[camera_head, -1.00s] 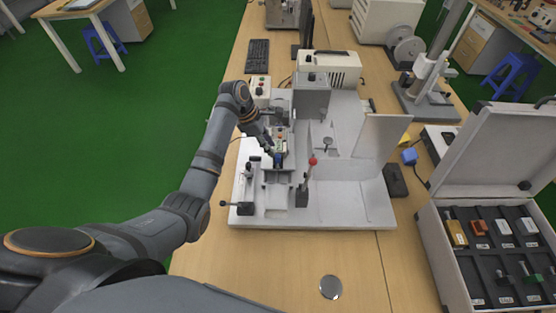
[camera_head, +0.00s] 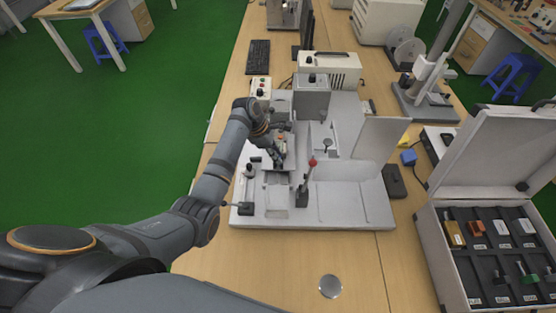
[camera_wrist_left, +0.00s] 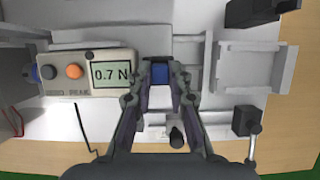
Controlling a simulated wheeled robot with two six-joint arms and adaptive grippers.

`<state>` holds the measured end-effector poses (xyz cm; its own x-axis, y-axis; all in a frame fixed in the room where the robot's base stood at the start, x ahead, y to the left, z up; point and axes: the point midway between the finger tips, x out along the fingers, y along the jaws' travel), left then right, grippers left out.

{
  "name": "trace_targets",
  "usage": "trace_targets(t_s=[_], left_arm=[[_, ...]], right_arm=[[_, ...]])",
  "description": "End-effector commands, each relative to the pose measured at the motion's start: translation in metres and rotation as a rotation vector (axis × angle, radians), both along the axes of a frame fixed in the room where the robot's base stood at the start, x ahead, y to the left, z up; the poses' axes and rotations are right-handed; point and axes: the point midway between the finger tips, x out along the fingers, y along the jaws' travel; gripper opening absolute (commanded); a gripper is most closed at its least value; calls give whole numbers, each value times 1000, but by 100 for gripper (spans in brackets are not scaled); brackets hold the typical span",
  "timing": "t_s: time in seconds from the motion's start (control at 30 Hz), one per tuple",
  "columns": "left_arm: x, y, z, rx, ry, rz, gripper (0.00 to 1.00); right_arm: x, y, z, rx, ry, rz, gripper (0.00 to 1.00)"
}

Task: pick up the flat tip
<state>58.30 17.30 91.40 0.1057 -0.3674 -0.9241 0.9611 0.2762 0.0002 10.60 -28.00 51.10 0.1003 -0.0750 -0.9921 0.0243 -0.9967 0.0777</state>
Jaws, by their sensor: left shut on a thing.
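My left gripper (camera_head: 278,160) is over the grey test stand in the head view. In the left wrist view its two fingers (camera_wrist_left: 161,84) are closed on a small blue block, which appears to be the flat tip (camera_wrist_left: 159,73). The block sits between the fingertips, at the right end of the force gauge (camera_wrist_left: 103,91), whose screen reads 0.7 N. I cannot tell whether the block still touches the gauge. In the head view the gripper hides the block. My right gripper is not in view.
The white test stand (camera_head: 345,205) has a red-knobbed lever (camera_head: 312,162) right of the gripper and an upright plate (camera_head: 382,136). An open case (camera_head: 428,240) with several parts stands at right. A silver disc (camera_head: 330,287) lies on clear table in front.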

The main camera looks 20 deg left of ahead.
Motion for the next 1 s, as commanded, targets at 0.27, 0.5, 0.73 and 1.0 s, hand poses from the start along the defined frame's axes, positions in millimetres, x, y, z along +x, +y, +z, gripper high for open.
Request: trace_targets(t_s=[0.27,0.5,0.73,1.0], left_arm=[[2,1,34,1,-7,0,0],[1,0,85,0,-5,0,0],[0,0,101,0,0,0,0],[0,0,101,0,0,0,0]], right_arm=[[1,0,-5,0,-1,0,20],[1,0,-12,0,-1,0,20],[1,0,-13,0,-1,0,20],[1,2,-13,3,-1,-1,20]])
